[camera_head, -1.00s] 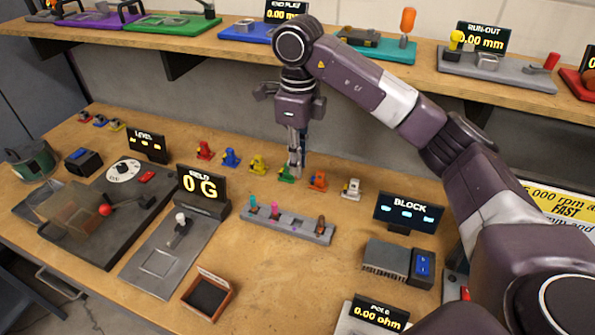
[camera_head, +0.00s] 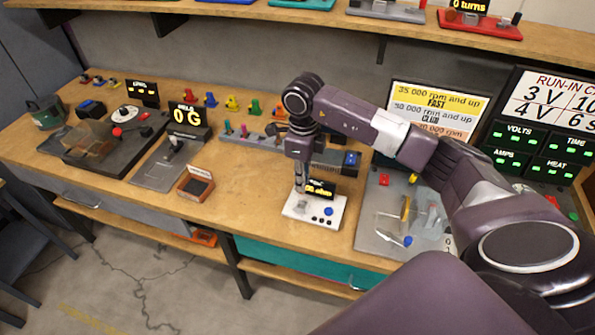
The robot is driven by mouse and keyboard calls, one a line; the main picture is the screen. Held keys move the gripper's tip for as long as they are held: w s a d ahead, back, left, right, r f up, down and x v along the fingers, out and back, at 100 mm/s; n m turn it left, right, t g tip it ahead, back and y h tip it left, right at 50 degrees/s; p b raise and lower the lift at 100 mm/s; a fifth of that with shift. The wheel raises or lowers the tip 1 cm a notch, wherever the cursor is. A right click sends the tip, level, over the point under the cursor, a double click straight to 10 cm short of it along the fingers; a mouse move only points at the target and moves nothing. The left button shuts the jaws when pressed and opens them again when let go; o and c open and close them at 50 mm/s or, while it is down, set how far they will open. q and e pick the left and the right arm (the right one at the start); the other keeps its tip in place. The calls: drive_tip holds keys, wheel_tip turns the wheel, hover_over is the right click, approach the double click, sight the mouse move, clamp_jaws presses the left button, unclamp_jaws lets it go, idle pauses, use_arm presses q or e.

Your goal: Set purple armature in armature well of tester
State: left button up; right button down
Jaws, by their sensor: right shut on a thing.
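My right gripper (camera_head: 301,190) points straight down over the back left part of the white tester (camera_head: 297,211). It is shut on a small, dark thing between its fingertips, which I take to be the purple armature; the fingers hide most of it, and its color is hard to tell. The tester has a small black display with yellow ohm digits (camera_head: 321,188), a blue button and dark knobs on its top. The armature well is hidden behind the fingertips or too small to make out. I cannot tell whether the held thing touches the tester. My left gripper is out of view.
A grey rack (camera_head: 235,138) with teal and pink pieces stands behind, left of my right arm. A small dark tray (camera_head: 196,186) lies left of the tester. A grey run-in plate (camera_head: 376,235) lies to its right. Bare bench lies between tray and tester.

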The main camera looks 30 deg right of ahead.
drive_tip(key=shift+w+f, duration=0.2)
drive_tip(key=shift+f, duration=0.25)
drive_tip(key=shift+w+d+f+b, duration=0.1)
drive_tip(key=shift+w+f+b, duration=0.05)
drive_tip(key=shift+f+b, duration=0.15)
drive_tip(key=shift+f, duration=0.35)
drive_tip(key=shift+f+b, duration=0.65)
drive_tip(key=shift+s+f+b, duration=0.2)
drive_tip(key=shift+f+b, duration=0.2)
drive_tip(key=shift+f, duration=0.3)
drive_tip(key=shift+w+f+b, duration=0.1)
drive_tip(key=shift+f+b, duration=0.3)
drive_tip(key=shift+f, duration=0.05)
drive_tip(key=shift+f+b, duration=0.8)
drive_tip(key=shift+f, duration=0.15)
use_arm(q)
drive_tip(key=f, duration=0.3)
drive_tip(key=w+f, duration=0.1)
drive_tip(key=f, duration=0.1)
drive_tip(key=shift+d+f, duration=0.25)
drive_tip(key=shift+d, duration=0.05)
use_arm(e)
drive_tip(key=shift+f, duration=0.1)
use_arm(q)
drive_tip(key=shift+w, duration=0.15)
